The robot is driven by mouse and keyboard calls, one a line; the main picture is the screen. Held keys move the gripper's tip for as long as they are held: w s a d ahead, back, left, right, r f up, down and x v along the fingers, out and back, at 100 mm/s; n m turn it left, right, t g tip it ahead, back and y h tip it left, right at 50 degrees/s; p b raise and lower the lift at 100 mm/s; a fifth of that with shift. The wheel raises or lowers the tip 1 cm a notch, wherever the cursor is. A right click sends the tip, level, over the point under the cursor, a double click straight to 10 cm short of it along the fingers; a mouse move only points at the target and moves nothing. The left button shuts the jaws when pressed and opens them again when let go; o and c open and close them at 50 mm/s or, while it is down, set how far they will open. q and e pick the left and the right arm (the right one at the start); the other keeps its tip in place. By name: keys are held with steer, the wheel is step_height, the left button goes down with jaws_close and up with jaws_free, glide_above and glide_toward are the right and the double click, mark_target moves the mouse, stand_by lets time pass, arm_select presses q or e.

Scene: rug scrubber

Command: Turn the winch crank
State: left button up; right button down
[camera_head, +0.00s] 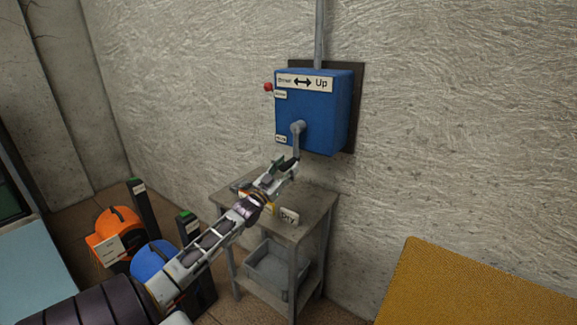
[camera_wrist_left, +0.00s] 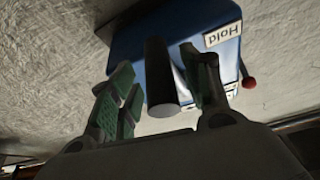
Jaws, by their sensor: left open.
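The winch is a blue box (camera_head: 312,112) on the wall with a "Down/Up" arrow label (camera_head: 305,83). Its grey crank (camera_head: 298,128) sticks out from the front face, with the arm hanging down. My left gripper (camera_head: 287,164) is open at the crank's lower end. In the left wrist view the dark cylindrical crank handle (camera_wrist_left: 160,80) lies between the green-padded fingers of my left gripper (camera_wrist_left: 157,72), with gaps on both sides. The blue box (camera_wrist_left: 138,52) is behind it. My right gripper is not in view.
A red knob (camera_head: 268,87) is on the box's left side. A grey metal table (camera_head: 300,232) with a "Dry" sign (camera_head: 289,216) stands below, under my left arm. Orange (camera_head: 112,228) and blue (camera_head: 150,258) reels are left. A mustard panel (camera_head: 470,285) is at lower right.

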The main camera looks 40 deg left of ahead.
arm_select(q)
steer(key=shift+w+r, duration=0.25)
steer(key=shift+w, duration=0.3)
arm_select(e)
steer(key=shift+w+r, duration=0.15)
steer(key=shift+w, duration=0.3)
arm_select(q)
steer(key=shift+c, duration=0.5)
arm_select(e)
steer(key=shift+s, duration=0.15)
arm_select(q)
steer(key=c, duration=0.7)
jaws_close()
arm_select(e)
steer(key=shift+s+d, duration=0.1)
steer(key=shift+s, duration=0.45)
